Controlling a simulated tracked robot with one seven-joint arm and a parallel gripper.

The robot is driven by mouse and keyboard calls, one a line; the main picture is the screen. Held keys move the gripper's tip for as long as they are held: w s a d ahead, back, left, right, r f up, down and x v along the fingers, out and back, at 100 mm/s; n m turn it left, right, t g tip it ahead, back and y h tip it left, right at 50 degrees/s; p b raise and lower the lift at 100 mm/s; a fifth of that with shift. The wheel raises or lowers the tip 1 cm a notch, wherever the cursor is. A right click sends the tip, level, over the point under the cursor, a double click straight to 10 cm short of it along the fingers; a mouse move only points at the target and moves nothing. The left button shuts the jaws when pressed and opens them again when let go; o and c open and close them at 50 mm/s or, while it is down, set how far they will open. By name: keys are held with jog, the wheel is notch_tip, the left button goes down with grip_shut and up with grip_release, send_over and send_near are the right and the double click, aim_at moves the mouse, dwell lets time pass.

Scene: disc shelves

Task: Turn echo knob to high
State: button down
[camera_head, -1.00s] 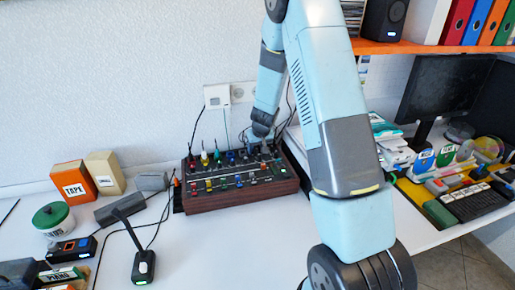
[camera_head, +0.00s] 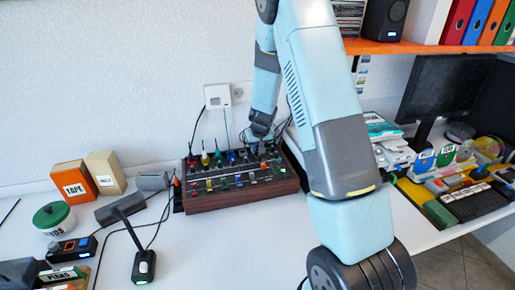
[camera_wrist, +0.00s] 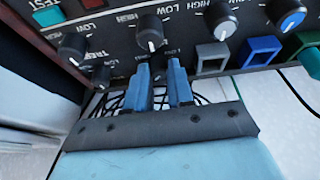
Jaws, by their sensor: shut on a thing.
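The dark mixer box (camera_head: 235,198) with wooden sides sits on the white table against the wall. Its panel carries several knobs, coloured sliders and cables. My gripper (camera_head: 255,146) reaches down onto the panel's right part in the head view. In the wrist view, the two blue fingers of my gripper (camera_wrist: 160,76) are closed around a small black knob (camera_wrist: 162,74), mostly hidden between them. Another black knob with a white pointer (camera_wrist: 150,38) is just beyond the fingers, with LOW and HIGH labels near it. I cannot read an ECHO label.
Other black knobs (camera_wrist: 73,47) and a blue-capped knob (camera_wrist: 291,20) flank the fingers. Grey, blue and green sliders are at right in the wrist view. Cables rise behind the mixer.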

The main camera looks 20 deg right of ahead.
jog(key=shift+m+h, duration=0.3)
jog(key=shift+m, duration=0.7)
jog(key=c, duration=1)
grip_release()
jog(key=v, duration=1.3)
jog(key=shift+s+r, duration=0.15)
jog(key=shift+r, duration=0.15)
jog(key=shift+a, duration=0.1)
